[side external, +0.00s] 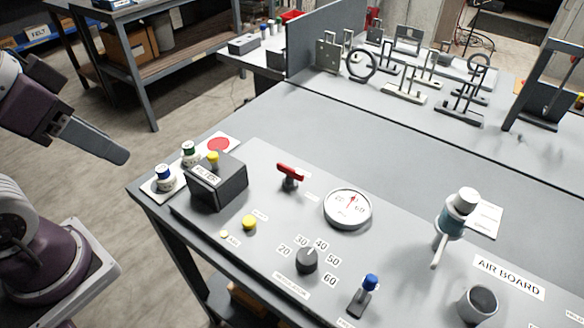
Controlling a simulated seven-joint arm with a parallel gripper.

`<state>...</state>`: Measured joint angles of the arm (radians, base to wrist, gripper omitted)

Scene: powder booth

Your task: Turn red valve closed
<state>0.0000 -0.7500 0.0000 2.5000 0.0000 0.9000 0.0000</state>
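The red valve (290,171) is a small red lever handle on a dark stem. It stands on the grey panel of the air board between the dark filter box and the round gauge. Its handle slants slightly, from upper left to lower right. My gripper (119,155) is at the left, off the table's left edge and above the floor. It is well apart from the valve and touches nothing I can see. Its fingers appear as one grey shape from the side, so the gap between them is hidden.
The filter box (218,182), with a yellow cap, and small bottles (166,178) stand between my gripper and the valve. A white gauge (348,208), a dial knob (306,260) and a blue-tipped lever (366,292) are nearby. The table behind the valve is clear.

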